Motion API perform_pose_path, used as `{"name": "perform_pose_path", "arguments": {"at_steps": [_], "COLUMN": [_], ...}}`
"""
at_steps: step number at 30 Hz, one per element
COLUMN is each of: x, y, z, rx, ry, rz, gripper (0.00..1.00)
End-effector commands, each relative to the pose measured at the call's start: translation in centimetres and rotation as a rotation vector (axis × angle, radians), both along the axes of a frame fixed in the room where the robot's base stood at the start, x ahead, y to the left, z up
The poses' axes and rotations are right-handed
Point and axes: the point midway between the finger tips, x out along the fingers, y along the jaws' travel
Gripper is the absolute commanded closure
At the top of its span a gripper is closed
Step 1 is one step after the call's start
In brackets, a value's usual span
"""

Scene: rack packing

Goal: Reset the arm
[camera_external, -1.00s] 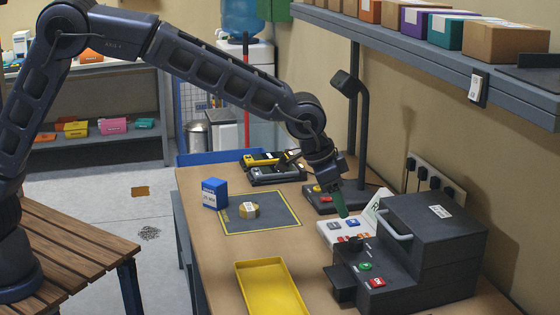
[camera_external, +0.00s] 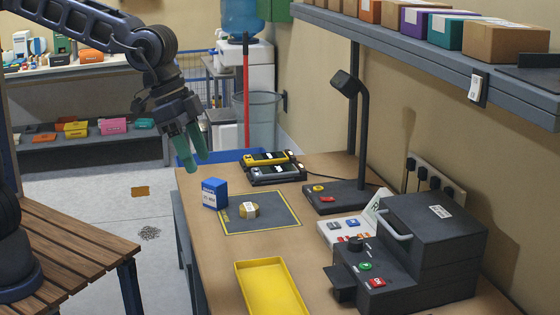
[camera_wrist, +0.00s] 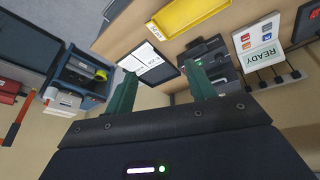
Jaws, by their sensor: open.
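My gripper (camera_external: 196,150) is open, with two green fingers, and nothing shows between them. In the external view it hangs in the air at the left, above and behind the blue box (camera_external: 214,193) near the table's left edge. The fingers also show in the wrist view (camera_wrist: 160,95), spread apart. My arm reaches in from the upper left.
The table (camera_external: 210,250) holds a dark mat (camera_external: 285,215) with a tan item (camera_external: 249,210), a yellow tray (camera_external: 270,290), a dark machine (camera_external: 430,240), a button panel (camera_external: 345,230), a lamp (camera_external: 347,85) and two scanner-like devices (camera_external: 270,165). A shelf (camera_external: 400,50) overhangs the right.

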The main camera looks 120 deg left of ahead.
Motion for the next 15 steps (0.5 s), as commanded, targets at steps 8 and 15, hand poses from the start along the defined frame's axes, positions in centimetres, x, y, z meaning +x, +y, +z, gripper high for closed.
{"name": "perform_pose_path", "arguments": {"at_steps": [8,15], "x": [-7.8,-14.8], "y": [-6.3,-10.8], "z": [1.7,1.7], "rx": [-0.004,0.003], "ry": [-0.009,-0.011], "rz": [-0.093,-0.169], "gripper": [0.45,0.45]}}
